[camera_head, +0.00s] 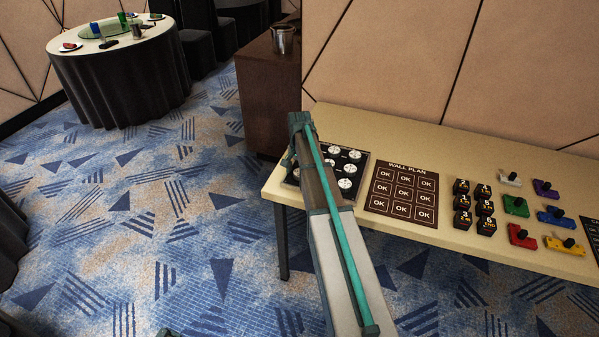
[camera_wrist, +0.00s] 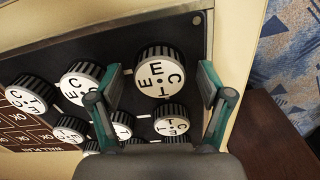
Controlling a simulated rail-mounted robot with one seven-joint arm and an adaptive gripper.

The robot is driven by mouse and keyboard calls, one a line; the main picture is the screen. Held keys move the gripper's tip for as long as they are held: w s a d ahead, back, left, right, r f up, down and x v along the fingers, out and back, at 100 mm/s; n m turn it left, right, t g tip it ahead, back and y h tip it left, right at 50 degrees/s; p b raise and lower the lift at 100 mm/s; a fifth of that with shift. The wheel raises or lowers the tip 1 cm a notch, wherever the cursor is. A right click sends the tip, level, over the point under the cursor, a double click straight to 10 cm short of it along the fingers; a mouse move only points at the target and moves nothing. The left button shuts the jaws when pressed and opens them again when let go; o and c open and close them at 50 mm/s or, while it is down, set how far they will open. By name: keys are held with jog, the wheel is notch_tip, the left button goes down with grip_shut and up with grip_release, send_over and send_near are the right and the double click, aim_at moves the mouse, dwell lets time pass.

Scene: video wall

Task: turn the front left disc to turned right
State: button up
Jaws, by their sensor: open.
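The front left disc (camera_wrist: 160,72) is a round white dial with black letters and a dark ribbed rim. It is the largest disc in the wrist view, at the dark panel's (camera_wrist: 121,42) corner. My gripper (camera_wrist: 161,82) is open, with one teal finger on each side of this disc. I cannot tell whether either finger touches it. Its letters sit at a slant. In the head view my arm hides this disc and most of the gripper; the panel's right-hand discs still show.
Several other lettered discs (camera_wrist: 80,83) stand close by on the panel. In the head view a WALL PLAN card (camera_head: 401,192) lies beside it on the table (camera_head: 440,235), with black blocks (camera_head: 462,202) and coloured pieces (camera_head: 522,236) further right. A brown cabinet (camera_head: 268,95) stands behind left.

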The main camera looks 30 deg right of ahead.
notch_tip(320, 180, up, 12)
dwell(0.7)
jog(key=s+a+f+n, duration=1.1)
jog(key=s+a+f, duration=1.1)
jog(key=s+f, duration=0.3)
jog(key=s+f+g, duration=0.3)
jog(key=s+f, duration=0.5)
jog(key=s, duration=0.6)
jog(key=s+f+g, duration=0.3)
jog(key=s+f, duration=0.6)
jog(key=s, duration=0.5)
jog(key=shift+s+d+f+g, duration=0.2)
jog(key=shift+d+f+g, duration=0.05)
jog(key=shift+g, duration=0.15)
